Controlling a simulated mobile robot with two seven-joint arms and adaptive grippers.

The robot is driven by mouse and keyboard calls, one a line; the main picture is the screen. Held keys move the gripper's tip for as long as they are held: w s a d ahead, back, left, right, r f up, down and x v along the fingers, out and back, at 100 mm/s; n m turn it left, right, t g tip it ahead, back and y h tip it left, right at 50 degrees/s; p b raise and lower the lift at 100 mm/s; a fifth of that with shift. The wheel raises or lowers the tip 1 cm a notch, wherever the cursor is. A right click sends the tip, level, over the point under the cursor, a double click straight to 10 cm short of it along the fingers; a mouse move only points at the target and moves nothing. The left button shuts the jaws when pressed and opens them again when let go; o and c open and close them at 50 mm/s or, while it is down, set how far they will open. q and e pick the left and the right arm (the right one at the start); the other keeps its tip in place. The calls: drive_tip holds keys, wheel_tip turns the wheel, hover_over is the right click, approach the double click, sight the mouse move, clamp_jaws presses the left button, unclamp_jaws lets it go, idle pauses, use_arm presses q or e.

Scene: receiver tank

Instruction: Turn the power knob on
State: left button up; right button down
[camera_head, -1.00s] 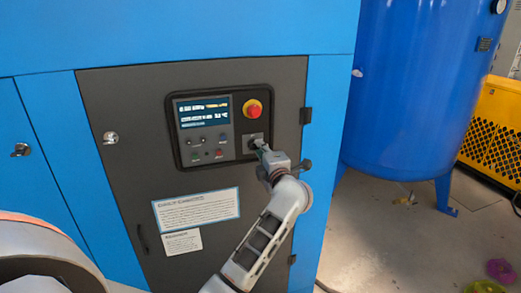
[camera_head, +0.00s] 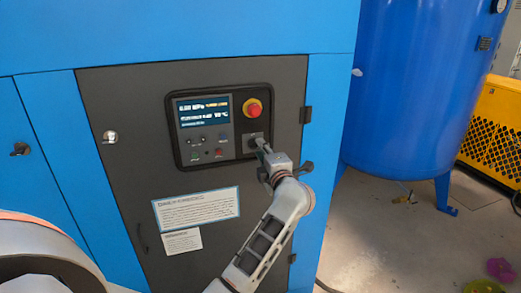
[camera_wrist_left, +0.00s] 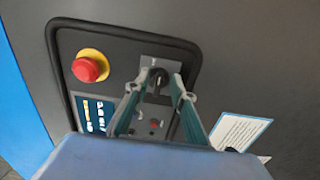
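The power knob (camera_head: 252,141) is a small dark knob on a grey square plate, below the red emergency button on the compressor's control panel (camera_head: 221,92). In the left wrist view the knob (camera_wrist_left: 157,82) shows upright between the two fingers of my left gripper (camera_wrist_left: 160,77). The fingers are apart, one on each side of it, with a visible gap; I cannot tell whether either touches it. In the head view my left gripper (camera_head: 263,146) is at the panel's lower right, partly covering the knob plate. My right gripper is not in view.
The red emergency button (camera_head: 252,108) on its yellow ring sits just above the knob. A display (camera_head: 203,111) and small buttons are to its left. White labels (camera_head: 197,209) are on the door below. A blue tank (camera_head: 405,90) stands to the right over open floor.

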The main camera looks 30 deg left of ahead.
use_arm(q)
drive_tip(key=v, duration=0.6)
drive_tip(key=shift+s+d, duration=0.15)
